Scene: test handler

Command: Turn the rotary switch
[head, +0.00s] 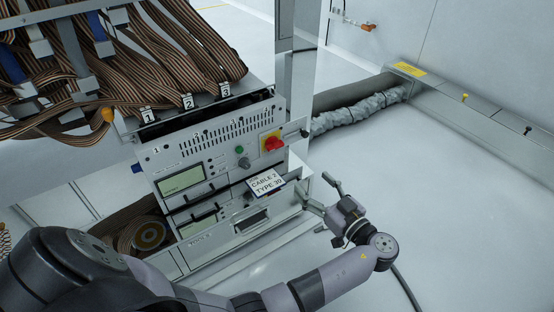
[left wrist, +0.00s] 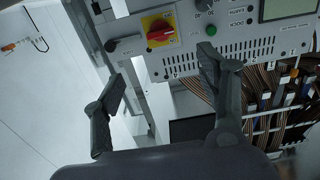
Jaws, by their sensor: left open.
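The rotary switch (head: 271,142) is a red knob on a yellow plate, at the upper right of the grey test handler's front panel (head: 225,160). In the left wrist view the rotary switch (left wrist: 160,30) shows at the top, with the panel upside down. My left gripper (head: 318,191) is open and empty, to the lower right of the switch and apart from it. In the left wrist view the fingers (left wrist: 162,66) are spread, and the switch lies beyond the gap between their tips. My right gripper is not in view.
A green button (head: 244,162) sits left of the switch. A white label (head: 266,183) reading "CABLE 2 TYPE 30" is below it. Thick ribbon cables (head: 150,60) hang above the panel. A wrapped hose (head: 358,112) lies behind. The floor at right is clear.

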